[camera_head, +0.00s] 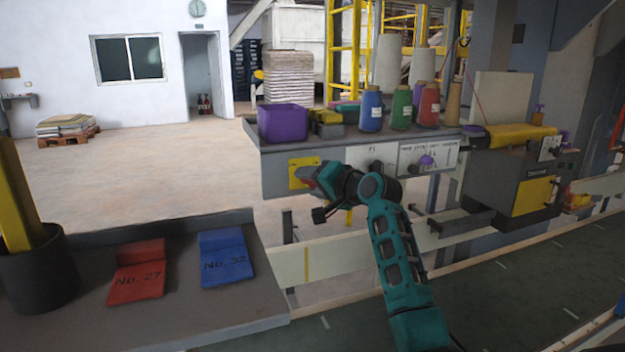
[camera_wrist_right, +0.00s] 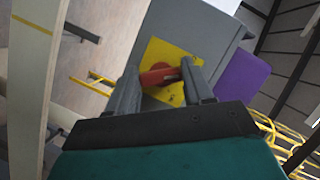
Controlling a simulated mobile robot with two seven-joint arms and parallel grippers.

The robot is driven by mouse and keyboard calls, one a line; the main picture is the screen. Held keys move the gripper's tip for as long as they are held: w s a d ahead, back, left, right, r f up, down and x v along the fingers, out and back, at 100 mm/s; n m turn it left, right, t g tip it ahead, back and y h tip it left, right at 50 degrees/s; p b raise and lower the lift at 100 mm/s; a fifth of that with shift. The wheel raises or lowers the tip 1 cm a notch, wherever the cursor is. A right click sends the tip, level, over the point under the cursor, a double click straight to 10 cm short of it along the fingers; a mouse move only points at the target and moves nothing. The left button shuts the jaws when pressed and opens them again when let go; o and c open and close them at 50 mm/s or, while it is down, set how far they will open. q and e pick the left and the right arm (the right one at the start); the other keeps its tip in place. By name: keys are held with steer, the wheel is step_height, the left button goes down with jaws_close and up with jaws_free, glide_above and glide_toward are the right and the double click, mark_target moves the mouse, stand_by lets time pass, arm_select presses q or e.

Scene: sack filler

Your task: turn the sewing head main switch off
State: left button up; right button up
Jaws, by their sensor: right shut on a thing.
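The main switch is a red handle (camera_wrist_right: 160,76) on a yellow plate (camera_wrist_right: 172,52), at the left end of the grey bench front; the yellow plate also shows in the head view (camera_head: 297,175). My right gripper (camera_head: 318,178) is at the plate and hides part of the switch in the head view. In the right wrist view its two fingers (camera_wrist_right: 162,82) stand on either side of the red handle, shut on it. The handle lies across between the fingers. My left gripper is in neither view.
The bench top holds a purple bin (camera_head: 283,123) and blue, green and red thread cones (camera_head: 371,112). A panel with a purple knob (camera_head: 427,160) is right of my gripper. A conveyor belt (camera_head: 500,285) runs below.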

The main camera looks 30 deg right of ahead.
steer(key=shift+n+g+h, duration=0.3)
steer(key=shift+n, duration=0.5)
steer(key=o, duration=1)
steer(key=shift+o, duration=0.2)
steer(key=shift+s, duration=0.1)
steer(key=v, duration=1.2)
steer(key=shift+s+r+b, duration=0.15)
steer(key=shift+s+b, duration=0.15)
steer(key=shift+s, duration=0.05)
